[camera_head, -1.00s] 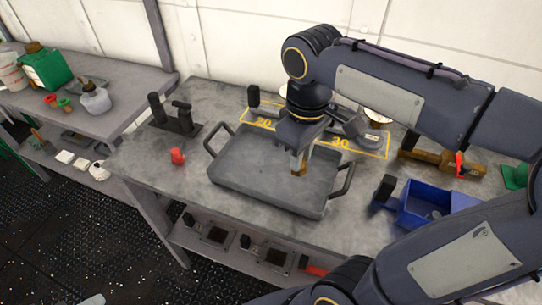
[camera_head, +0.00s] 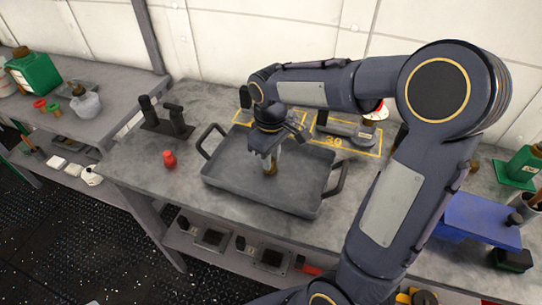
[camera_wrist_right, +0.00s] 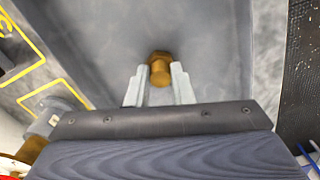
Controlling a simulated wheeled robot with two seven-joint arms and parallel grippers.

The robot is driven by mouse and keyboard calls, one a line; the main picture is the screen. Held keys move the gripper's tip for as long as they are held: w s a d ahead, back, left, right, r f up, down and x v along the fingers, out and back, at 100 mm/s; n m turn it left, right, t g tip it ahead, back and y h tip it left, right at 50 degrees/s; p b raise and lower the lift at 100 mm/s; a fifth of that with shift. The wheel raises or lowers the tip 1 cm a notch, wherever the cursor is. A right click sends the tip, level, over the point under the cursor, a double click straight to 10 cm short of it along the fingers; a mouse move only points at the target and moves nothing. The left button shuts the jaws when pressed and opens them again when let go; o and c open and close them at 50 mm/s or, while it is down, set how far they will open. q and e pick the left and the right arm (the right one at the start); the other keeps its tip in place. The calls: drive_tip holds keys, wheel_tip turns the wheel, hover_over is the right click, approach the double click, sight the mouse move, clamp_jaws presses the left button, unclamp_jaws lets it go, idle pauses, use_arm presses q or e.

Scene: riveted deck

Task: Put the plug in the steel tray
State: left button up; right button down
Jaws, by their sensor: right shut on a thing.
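The plug is a small brass piece (camera_head: 270,168) held in my right gripper (camera_head: 268,152). In the right wrist view the brass plug (camera_wrist_right: 160,68) shows between the fingertips of my right gripper (camera_wrist_right: 159,78). The steel tray (camera_head: 225,178) is a shallow grey pan with a loop handle at each end, lying on the bench. My right gripper points down over the tray's inside, near its middle. I cannot tell whether the plug touches the tray floor. No other object shows in the tray. My left gripper is not in view.
A red piece (camera_head: 169,159) stands left of the tray. A dark two-post fixture (camera_head: 166,122) is behind it. Grey tools lie in yellow-outlined areas behind the tray. My right arm covers much of the right side.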

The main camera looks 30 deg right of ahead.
drive_tip(key=shift+f, duration=0.2)
drive_tip(key=c, duration=1.3)
unclamp_jaws()
drive_tip(key=shift+r, duration=0.1)
